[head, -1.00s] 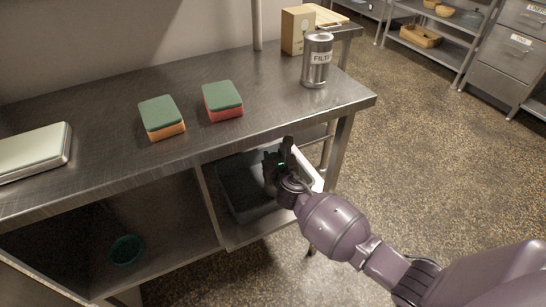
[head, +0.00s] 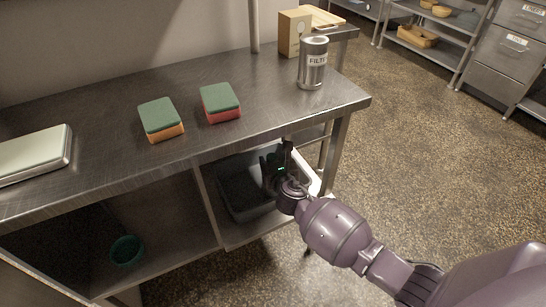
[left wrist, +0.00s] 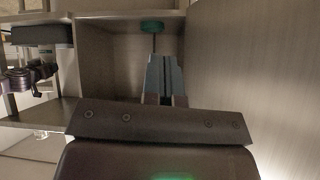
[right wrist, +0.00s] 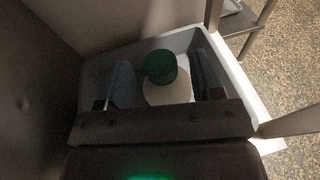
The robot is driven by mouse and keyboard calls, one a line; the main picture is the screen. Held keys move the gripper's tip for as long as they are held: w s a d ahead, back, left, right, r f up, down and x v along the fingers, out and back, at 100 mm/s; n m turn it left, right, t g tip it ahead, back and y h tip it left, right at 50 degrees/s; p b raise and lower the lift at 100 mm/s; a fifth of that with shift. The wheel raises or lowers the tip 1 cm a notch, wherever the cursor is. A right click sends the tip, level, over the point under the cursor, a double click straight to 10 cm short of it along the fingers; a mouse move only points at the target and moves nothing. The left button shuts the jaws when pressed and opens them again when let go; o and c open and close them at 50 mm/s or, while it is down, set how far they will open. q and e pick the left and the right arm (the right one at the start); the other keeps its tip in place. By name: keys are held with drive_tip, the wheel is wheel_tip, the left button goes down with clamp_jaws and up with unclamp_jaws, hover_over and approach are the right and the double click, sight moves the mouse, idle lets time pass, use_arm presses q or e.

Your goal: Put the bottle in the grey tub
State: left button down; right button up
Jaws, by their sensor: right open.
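The grey tub (head: 248,212) stands on the lower shelf under the steel table. In the right wrist view its rim and walls (right wrist: 232,68) surround the bottle (right wrist: 166,91), which is pale with a dark green cap. The bottle appears to stand inside the tub. My right gripper (head: 277,157) is over the tub; in the right wrist view its open fingers (right wrist: 160,85) are on either side of the bottle, with gaps visible. The bottle is hidden in the head view. My left gripper (left wrist: 164,62) shows only in the left wrist view, fingers together, with nothing visible between them.
A green round container (head: 127,250) sits in the left lower compartment, apart from the left fingers. A divider separates the lower compartments.

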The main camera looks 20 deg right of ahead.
use_arm(q)
drive_tip(key=shift+s+a+r+n+p, duration=0.1)
drive_tip(key=shift+s+a+n+p, duration=0.25)
drive_tip(key=shift+s+p, duration=0.6)
use_arm(e)
drive_tip(key=v, duration=1)
drive_tip(key=s+d+f+m+g+y, duration=0.1)
drive_tip(key=s+f+m+g, duration=0.15)
drive_tip(key=s+m, duration=0.6)
drive_tip(key=s+d+f+m+g, duration=0.1)
drive_tip(key=s+f+m, duration=0.3)
drive_tip(key=s+m, duration=0.45)
use_arm(q)
drive_tip(key=shift+w+d+r, duration=0.1)
drive_tip(key=shift+w, duration=0.35)
use_arm(e)
drive_tip(key=s+r+m+g+y, duration=0.1)
drive_tip(key=s+r+m+g, duration=0.1)
drive_tip(key=s+m, duration=1.3)
drive_tip(key=shift+s+d+r+m+y, duration=0.3)
drive_tip(key=shift+s+d+r+m, duration=0.1)
drive_tip(key=shift+s, duration=1.25)
